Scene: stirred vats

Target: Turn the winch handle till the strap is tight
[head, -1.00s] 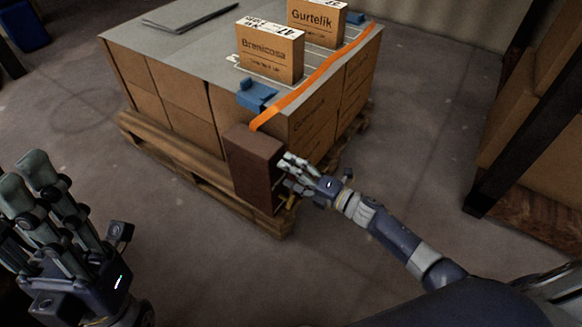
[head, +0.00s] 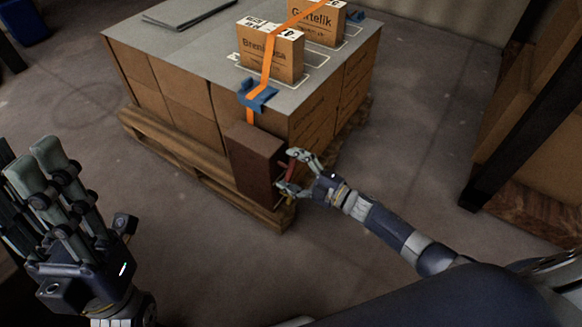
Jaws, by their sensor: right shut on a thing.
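The winch (head: 254,165) is a brown box at the near corner of the loaded pallet. An orange strap (head: 267,66) rises from behind it, passes over a blue corner piece (head: 257,95) and runs up over the two labelled cartons; it looks straight. My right gripper (head: 291,171) is at the winch's right side, shut on the reddish winch handle (head: 290,164), most of which the fingers hide. My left gripper (head: 32,160) is raised at the lower left, fingers extended, open and empty, well away from the winch.
The cartons (head: 272,52) stand on a grey sheet (head: 185,55) over stacked boxes on a wooden pallet (head: 190,172). A dark rack post (head: 505,135) with boxes stands at the right. The floor in front of the winch is clear.

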